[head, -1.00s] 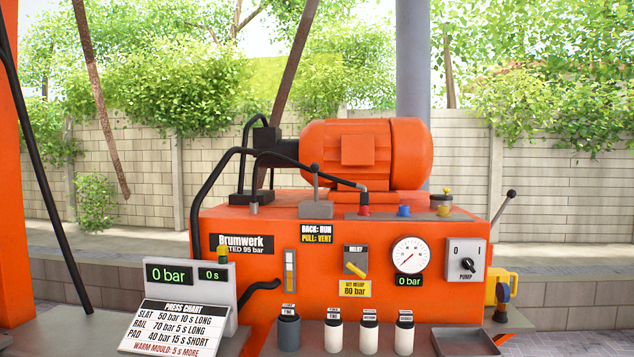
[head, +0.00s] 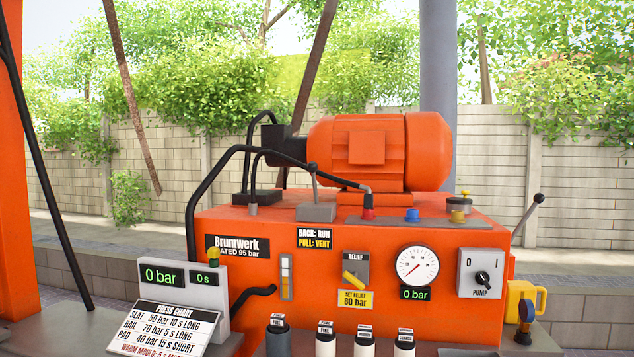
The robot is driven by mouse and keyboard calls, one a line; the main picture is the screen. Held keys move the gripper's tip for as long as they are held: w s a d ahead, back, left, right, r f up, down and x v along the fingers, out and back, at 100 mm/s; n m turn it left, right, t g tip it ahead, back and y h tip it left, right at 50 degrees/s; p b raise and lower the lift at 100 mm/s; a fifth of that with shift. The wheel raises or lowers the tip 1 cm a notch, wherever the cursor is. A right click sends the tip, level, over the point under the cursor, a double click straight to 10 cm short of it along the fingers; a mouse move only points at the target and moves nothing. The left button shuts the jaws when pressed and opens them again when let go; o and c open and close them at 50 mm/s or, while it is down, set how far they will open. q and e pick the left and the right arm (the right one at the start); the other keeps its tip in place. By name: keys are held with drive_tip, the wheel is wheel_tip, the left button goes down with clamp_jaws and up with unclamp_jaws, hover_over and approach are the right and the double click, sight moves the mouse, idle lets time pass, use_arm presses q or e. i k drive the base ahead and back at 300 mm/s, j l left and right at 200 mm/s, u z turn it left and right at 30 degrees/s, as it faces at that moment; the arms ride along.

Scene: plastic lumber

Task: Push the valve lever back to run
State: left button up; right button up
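The valve lever (head: 314,185) is a thin grey rod with a black ball knob, rising from a grey valve block (head: 316,212) on top of the orange power unit. It looks roughly upright from the front; its tilt toward or away from me is hard to tell. The label (head: 314,239) below it reads "BACK: RUN" and "PULL: VENT". Neither of my grippers is in view.
An orange motor (head: 380,150) stands behind the valve block, with black hoses (head: 198,190) beside it. The gauge (head: 417,267) and display (head: 164,276) read 0 bar. A pump switch (head: 481,274) and another black-knobbed lever (head: 530,212) are at right. Several small pots stand in front.

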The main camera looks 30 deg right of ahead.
sight(312, 165)
drive_tip(key=l+u, duration=0.1)
drive_tip(key=l, duration=0.55)
drive_tip(key=l+u, duration=0.15)
drive_tip(key=l, duration=0.5)
drive_tip(key=l+u, duration=0.1)
drive_tip(key=l, duration=0.55)
drive_tip(key=l+u, duration=0.1)
drive_tip(key=l, duration=0.55)
drive_tip(key=k+l+u, duration=0.15)
drive_tip(key=l, duration=0.45)
drive_tip(key=l+u, duration=0.1)
drive_tip(key=l, duration=0.55)
drive_tip(key=k, duration=0.05)
